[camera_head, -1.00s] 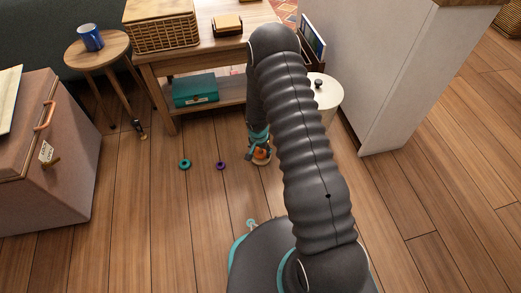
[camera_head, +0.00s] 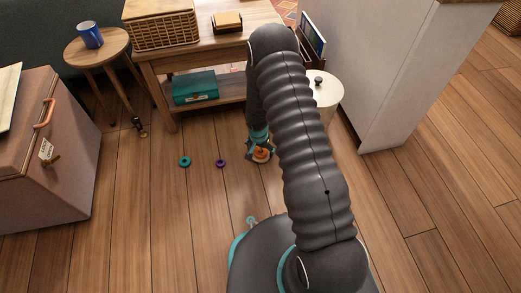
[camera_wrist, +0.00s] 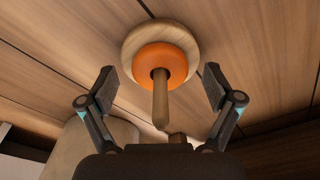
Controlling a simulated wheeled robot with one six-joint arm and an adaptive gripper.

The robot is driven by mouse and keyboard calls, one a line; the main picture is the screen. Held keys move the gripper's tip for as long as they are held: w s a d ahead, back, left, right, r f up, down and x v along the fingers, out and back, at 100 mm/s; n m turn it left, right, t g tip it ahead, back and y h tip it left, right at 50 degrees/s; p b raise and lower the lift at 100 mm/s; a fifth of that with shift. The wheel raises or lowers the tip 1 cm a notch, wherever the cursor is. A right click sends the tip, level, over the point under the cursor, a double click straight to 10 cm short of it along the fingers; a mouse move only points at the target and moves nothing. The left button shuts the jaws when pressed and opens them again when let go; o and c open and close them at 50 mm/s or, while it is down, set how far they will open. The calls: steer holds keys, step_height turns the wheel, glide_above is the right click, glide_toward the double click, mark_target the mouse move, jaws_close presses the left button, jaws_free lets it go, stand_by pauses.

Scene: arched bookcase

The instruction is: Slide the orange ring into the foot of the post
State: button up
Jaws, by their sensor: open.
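The orange ring (camera_wrist: 143,57) is around the wooden post (camera_wrist: 160,108) in the wrist view, down at the round pale wooden foot (camera_wrist: 131,38). It looks flat on the foot. In the head view the orange ring (camera_head: 261,153) shows as a small orange patch by my arm, and the post is mostly hidden there. My gripper (camera_wrist: 160,89) is open, with one finger on each side of the post and a visible gap to the ring on both sides. In the head view my gripper (camera_head: 260,146) is just above the ring.
A teal ring (camera_head: 185,161) and a purple ring (camera_head: 220,163) lie on the floor to the left. A wooden table (camera_head: 222,43) with a teal box (camera_head: 195,89) on its shelf stands behind. A round white container (camera_head: 325,92) is right of my arm. Floor in front is clear.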

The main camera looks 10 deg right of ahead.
step_height(320, 180, up, 12)
steer(key=s, duration=0.1)
steer(key=shift+a, duration=0.4)
steer(key=shift+s, duration=0.1)
stand_by(0.4)
steer(key=s+n+g, duration=0.2)
steer(key=s+n, duration=0.1)
steer(key=s, duration=0.2)
step_height(320, 180, up, 28)
steer(key=n+p, duration=0.4)
glide_above(260, 156)
steer(key=s, duration=1.7)
steer(key=s+r+t+p, duration=0.3)
steer(key=s+r, duration=0.2)
steer(key=r, duration=0.6)
steer(key=s+d+r+t+p, duration=0.1)
steer(key=s+r+t+p, duration=0.2)
steer(key=r, duration=0.9)
steer(key=s, duration=0.3)
steer(key=shift+y+p, duration=0.35)
steer(key=shift+y, duration=0.05)
